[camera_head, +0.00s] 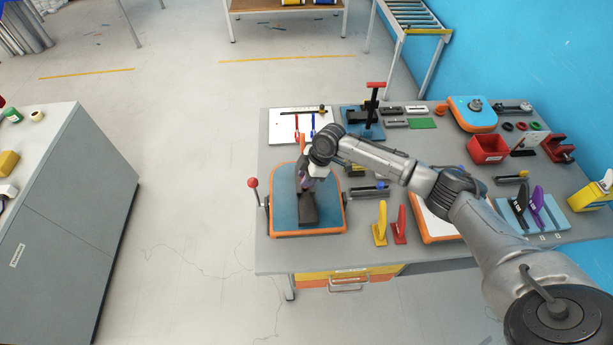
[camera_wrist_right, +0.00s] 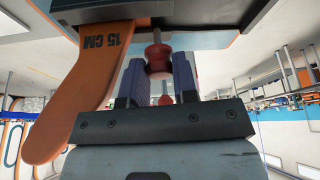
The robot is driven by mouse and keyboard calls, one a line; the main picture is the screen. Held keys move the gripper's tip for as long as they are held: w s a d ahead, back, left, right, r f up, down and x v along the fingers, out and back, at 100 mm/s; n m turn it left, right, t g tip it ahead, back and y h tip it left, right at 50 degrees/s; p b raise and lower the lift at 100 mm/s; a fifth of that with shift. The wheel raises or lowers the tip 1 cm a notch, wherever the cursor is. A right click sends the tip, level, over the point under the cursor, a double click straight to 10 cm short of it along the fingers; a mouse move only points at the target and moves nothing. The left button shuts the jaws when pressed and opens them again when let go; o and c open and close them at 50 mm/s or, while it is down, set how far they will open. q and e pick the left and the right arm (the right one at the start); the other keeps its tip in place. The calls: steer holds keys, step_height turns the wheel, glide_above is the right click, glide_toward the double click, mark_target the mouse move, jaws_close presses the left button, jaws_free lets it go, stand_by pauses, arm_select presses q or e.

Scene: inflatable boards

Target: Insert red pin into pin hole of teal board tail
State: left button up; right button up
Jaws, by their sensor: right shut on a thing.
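The teal board tail (camera_head: 332,213), with an orange rim, lies at the table's left front. A dark block (camera_head: 308,214) sits on it. My right gripper (camera_head: 306,184) is low over this block and hides part of it. In the right wrist view, my right gripper (camera_wrist_right: 158,68) is shut on the red pin (camera_wrist_right: 157,55), which stands between its two blue-purple fingers. The pin's far end meets or nearly meets a dark surface (camera_wrist_right: 190,10); I cannot tell if it is in the hole. An orange fin marked 15 CM (camera_wrist_right: 92,80) is close beside the fingers. My left gripper is out of view.
A lever with a red ball (camera_head: 252,183) stands at the board's left. Yellow (camera_head: 380,225) and red (camera_head: 400,226) fins stand to the right. A blue clamp stand (camera_head: 372,128) is behind. The floor left of the table (camera_head: 200,170) is clear.

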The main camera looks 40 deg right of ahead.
stand_by(0.3)
stand_by(0.8)
steer(key=shift+p, duration=0.5)
steer(key=shift+r, duration=0.1)
stand_by(0.8)
steer(key=shift+f, duration=0.35)
stand_by(0.3)
steer(key=shift+f+b, duration=0.45)
steer(key=shift+f, duration=0.35)
steer(key=shift+f, duration=0.5)
